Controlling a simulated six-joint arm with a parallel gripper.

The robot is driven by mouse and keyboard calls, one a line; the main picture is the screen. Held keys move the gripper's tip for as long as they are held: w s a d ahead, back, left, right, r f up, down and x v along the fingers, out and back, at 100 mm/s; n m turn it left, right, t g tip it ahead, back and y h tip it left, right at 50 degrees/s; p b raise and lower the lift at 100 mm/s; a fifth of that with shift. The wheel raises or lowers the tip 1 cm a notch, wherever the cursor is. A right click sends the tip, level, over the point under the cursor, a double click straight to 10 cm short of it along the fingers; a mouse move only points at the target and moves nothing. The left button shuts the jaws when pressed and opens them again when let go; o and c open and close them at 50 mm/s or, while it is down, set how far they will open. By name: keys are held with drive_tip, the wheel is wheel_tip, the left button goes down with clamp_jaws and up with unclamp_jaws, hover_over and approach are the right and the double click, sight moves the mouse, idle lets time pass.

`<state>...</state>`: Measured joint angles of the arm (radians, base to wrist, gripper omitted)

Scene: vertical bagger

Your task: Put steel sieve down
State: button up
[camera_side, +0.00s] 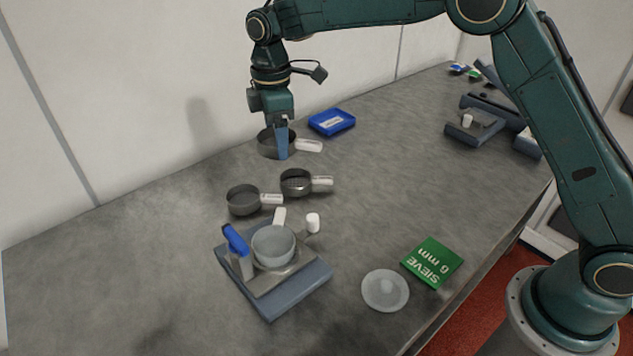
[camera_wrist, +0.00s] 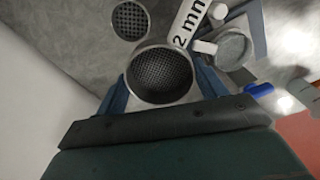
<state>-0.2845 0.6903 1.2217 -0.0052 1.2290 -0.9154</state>
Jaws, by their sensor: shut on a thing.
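My gripper (camera_side: 281,152) is shut on a round steel sieve (camera_side: 265,147) with a pale handle pointing right. The wrist view shows my gripper (camera_wrist: 162,88) with a blue finger on either side of the sieve's rim. The sieve (camera_wrist: 160,72) shows its mesh floor and looks empty, and its white handle reads "2 mm". It is upright and close to the tabletop near the wall. I cannot tell whether it touches the table. One finger is mostly hidden behind the sieve in the side view.
Two similar pans or sieves (camera_side: 297,183) (camera_side: 243,200) lie nearer the camera. A blue box (camera_side: 332,122) lies behind right. A grey stand (camera_side: 285,297) holds a bowl (camera_side: 273,246). A green "SIEVE 6 mm" card (camera_side: 432,262) and a clear dish (camera_side: 385,291) lie front right. Mid-right table is clear.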

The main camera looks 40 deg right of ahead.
drive_tip(key=w+d+r+m, duration=0.2)
drive_tip(key=w+d+m, duration=0.1)
drive_tip(key=d, duration=0.6)
drive_tip(key=w+d+r+m, duration=0.2)
drive_tip(key=w+d+m, duration=0.1)
drive_tip(key=d, duration=0.6)
drive_tip(key=shift+w+d+r+m, duration=0.3)
drive_tip(key=shift+w+d+r, duration=0.1)
drive_tip(key=shift+w, duration=0.25)
drive_tip(key=shift+f, duration=0.15)
wheel_tip(320, 180, down, 20)
drive_tip(key=shift+r, duration=0.1)
drive_tip(key=o, duration=1.1)
drive_tip(key=shift+c, duration=0.2)
